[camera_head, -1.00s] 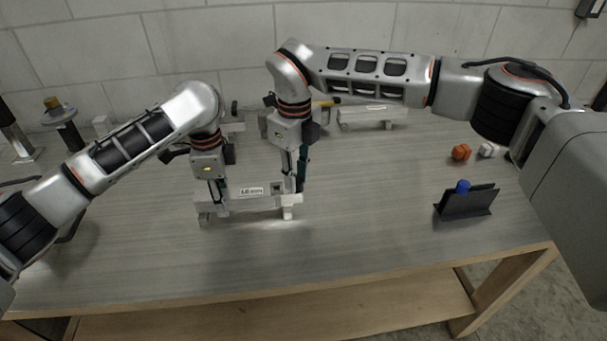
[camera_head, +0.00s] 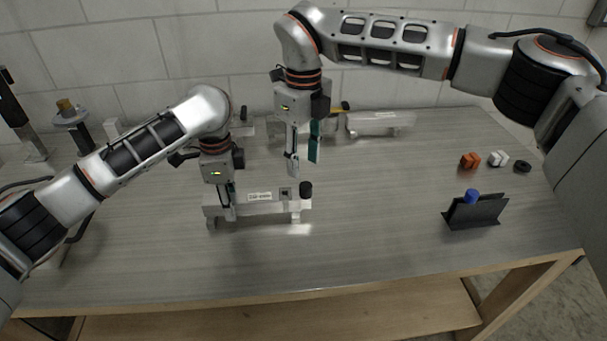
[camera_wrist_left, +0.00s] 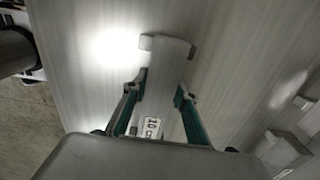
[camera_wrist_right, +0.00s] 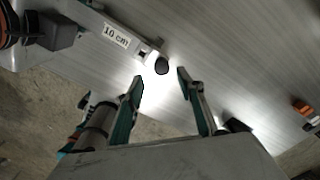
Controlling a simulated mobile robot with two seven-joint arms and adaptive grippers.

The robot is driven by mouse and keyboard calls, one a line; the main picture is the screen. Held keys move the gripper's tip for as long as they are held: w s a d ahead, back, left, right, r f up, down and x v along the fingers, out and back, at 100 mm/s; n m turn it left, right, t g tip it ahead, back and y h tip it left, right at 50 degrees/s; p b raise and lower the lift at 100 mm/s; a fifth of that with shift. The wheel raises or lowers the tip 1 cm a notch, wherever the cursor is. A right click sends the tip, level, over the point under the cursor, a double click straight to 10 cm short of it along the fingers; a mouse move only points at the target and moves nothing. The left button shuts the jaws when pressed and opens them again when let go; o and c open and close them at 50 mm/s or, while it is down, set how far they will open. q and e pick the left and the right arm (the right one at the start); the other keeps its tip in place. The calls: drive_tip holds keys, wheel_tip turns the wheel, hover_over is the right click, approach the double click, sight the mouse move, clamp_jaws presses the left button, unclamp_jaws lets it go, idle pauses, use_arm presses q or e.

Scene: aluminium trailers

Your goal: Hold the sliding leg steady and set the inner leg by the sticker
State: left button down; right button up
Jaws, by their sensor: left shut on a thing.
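A light grey metal trailer part (camera_head: 265,208) with short feet stands at the middle of the table, a white sticker on its side. In the right wrist view the sticker (camera_wrist_right: 116,36) reads "10 cm". A black knob (camera_head: 306,190) sits at the part's right end and also shows in the right wrist view (camera_wrist_right: 162,66). My left gripper (camera_head: 228,212) is shut on the part's left section; in the left wrist view its fingers (camera_wrist_left: 160,95) straddle the grey bar. My right gripper (camera_head: 303,168) is open and empty, above and behind the knob, apart from it.
A similar grey part (camera_head: 380,123) stands at the back. A black holder (camera_head: 474,212) with a blue-topped item (camera_head: 471,195) is at the right. An orange piece (camera_head: 469,160), a white piece (camera_head: 498,158) and a black ring (camera_head: 522,166) lie behind it. The table front is clear.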

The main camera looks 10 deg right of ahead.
wheel_tip(320, 180, up, 5)
drive_tip(key=shift+r, duration=0.1)
idle(0.4)
use_arm(q)
drive_tip(key=c, duration=1.5)
unclamp_jaws()
